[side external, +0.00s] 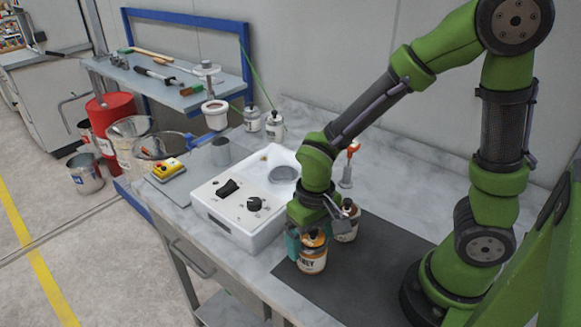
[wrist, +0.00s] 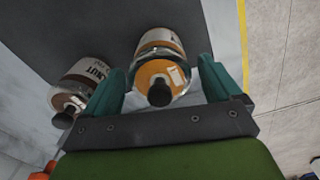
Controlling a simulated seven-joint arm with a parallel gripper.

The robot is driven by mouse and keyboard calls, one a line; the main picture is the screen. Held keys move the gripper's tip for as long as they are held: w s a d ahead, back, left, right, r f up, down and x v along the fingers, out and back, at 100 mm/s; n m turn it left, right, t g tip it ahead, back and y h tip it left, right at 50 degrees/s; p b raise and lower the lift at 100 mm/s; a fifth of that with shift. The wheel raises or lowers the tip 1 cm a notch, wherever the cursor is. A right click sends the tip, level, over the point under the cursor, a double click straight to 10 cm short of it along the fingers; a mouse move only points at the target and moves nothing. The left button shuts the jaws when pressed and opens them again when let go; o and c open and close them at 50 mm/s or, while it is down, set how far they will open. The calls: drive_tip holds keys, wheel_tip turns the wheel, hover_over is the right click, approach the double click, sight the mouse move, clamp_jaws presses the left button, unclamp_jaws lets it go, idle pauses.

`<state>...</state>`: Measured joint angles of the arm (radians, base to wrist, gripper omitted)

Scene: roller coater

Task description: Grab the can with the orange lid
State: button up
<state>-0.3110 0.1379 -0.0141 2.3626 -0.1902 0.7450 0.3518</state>
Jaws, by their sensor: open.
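The can with the orange lid (side external: 312,257) stands upright on the dark mat, below my gripper in the side view. In the wrist view, its orange lid with a black knob (wrist: 160,78) lies between the two teal fingers. My gripper (wrist: 165,85) is open, with one finger on each side of the can. I cannot tell whether either finger touches it. A second can with a brown lid (wrist: 82,88) stands close beside the left finger in the wrist view. It also shows in the side view (side external: 347,224), partly hidden by my gripper.
A white machine with black knobs (side external: 254,203) stands left of my gripper. Two more lidded cans (side external: 274,126) stand at the back of the bench. The dark mat (side external: 375,270) is clear to the right of the cans. The bench edge is near the orange-lidded can.

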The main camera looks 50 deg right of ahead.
drive_tip(key=shift+f, duration=0.1)
drive_tip(key=c, duration=1.6)
